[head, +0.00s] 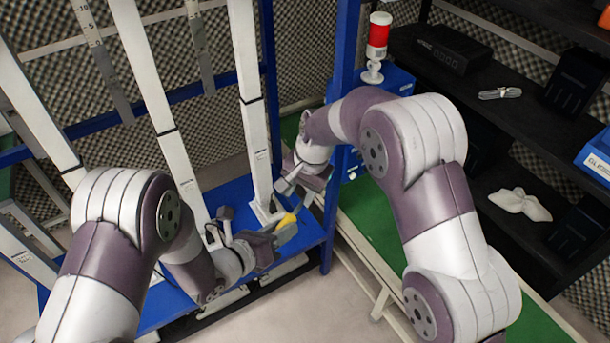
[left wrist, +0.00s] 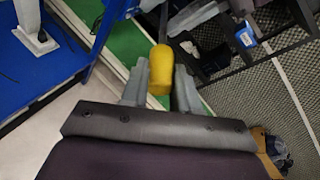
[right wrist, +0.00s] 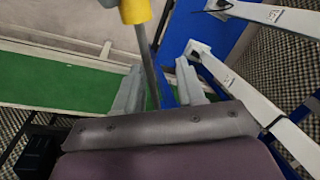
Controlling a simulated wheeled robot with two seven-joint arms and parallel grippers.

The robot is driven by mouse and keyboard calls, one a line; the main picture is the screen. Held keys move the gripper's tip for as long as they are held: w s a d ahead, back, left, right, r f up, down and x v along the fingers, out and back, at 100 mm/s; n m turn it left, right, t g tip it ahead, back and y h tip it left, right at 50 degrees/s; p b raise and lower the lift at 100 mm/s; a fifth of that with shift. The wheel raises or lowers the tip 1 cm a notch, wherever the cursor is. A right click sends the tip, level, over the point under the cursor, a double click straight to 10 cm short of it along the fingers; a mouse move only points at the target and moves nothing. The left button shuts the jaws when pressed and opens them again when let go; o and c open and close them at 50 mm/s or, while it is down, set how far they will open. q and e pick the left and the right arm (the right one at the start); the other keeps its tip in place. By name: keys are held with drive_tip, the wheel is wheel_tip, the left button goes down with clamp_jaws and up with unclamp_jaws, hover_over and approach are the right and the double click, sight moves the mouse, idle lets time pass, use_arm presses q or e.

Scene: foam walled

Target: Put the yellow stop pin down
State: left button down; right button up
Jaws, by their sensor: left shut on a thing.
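The yellow stop pin has a yellow handle (head: 287,220) and a thin grey rod. My left gripper (head: 279,231) is shut on the handle, which shows between its fingers in the left wrist view (left wrist: 160,70). My right gripper (head: 296,193) is just above and to the right of it. In the right wrist view the handle (right wrist: 134,10) is at the top edge, and the rod (right wrist: 148,70) runs down between the right fingers. Those fingers stand apart, with a gap beside the rod. The pin is held in the air.
A blue rack (head: 235,195) with white upright posts (head: 255,130) stands behind the grippers. A green-topped conveyor (head: 375,215) runs at right. Bare floor lies in front.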

drive_tip(key=shift+a+f, duration=0.1)
drive_tip(key=shift+f, duration=0.55)
clamp_jaws()
use_arm(q)
drive_tip(key=c, duration=0.7)
unclamp_jaws()
drive_tip(key=shift+d, duration=0.1)
drive_tip(key=shift+c, duration=0.2)
use_arm(e)
drive_tip(key=shift+w, duration=0.1)
